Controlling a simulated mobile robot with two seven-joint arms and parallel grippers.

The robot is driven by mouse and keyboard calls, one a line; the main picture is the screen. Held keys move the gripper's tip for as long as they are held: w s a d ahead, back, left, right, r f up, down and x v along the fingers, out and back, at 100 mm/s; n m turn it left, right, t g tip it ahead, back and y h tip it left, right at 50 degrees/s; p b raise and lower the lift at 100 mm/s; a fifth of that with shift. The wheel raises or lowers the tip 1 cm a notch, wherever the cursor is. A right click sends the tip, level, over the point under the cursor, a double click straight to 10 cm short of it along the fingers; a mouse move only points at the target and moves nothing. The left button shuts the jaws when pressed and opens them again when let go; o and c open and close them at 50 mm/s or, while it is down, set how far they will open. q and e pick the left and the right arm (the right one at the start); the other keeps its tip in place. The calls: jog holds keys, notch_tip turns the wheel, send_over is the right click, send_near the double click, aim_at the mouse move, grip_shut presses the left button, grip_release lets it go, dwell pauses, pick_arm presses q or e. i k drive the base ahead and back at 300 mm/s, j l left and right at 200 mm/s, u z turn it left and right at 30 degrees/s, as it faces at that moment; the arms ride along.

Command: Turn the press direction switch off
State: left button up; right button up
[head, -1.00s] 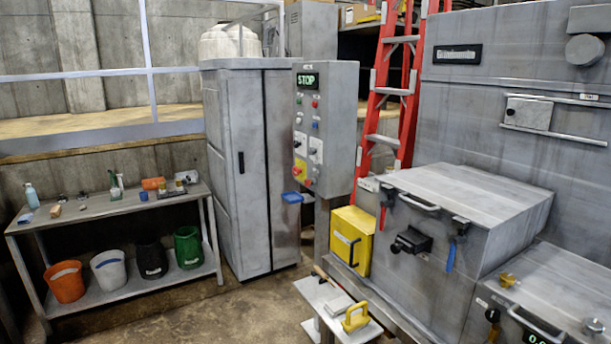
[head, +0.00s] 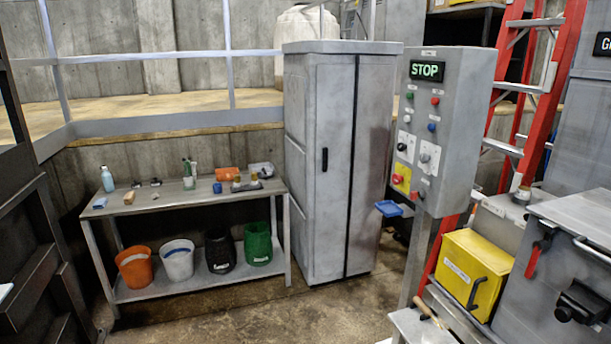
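The grey control panel (head: 450,130) stands on a post right of centre in the head view. Its display (head: 427,71) reads STOP in green. Below it are green, red and blue buttons and two rotary switches on white plates, a left one (head: 403,146) and a right one (head: 425,157). A red emergency button (head: 398,179) sits on a yellow plate at the lower left. The labels are too small to read, so I cannot tell which switch is the press direction switch or how it is set. Neither of my grippers is in view.
A grey cabinet (head: 328,170) stands left of the panel. A workbench (head: 150,200) with small items and several buckets is further left. A yellow box (head: 468,262) and grey machine (head: 560,265) are at the lower right, before a red ladder (head: 548,95). Floor before the cabinet is clear.

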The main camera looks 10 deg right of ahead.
aim_at(401, 146)
jog(key=i+j+u, duration=0.2)
jog(key=i, duration=0.55)
jog(key=i+j+u, duration=0.2)
jog(key=i, duration=0.55)
jog(key=i+z, duration=0.35)
jog(key=i+j+z, duration=0.5)
jog(key=i+z, duration=0.15)
jog(key=i, duration=0.15)
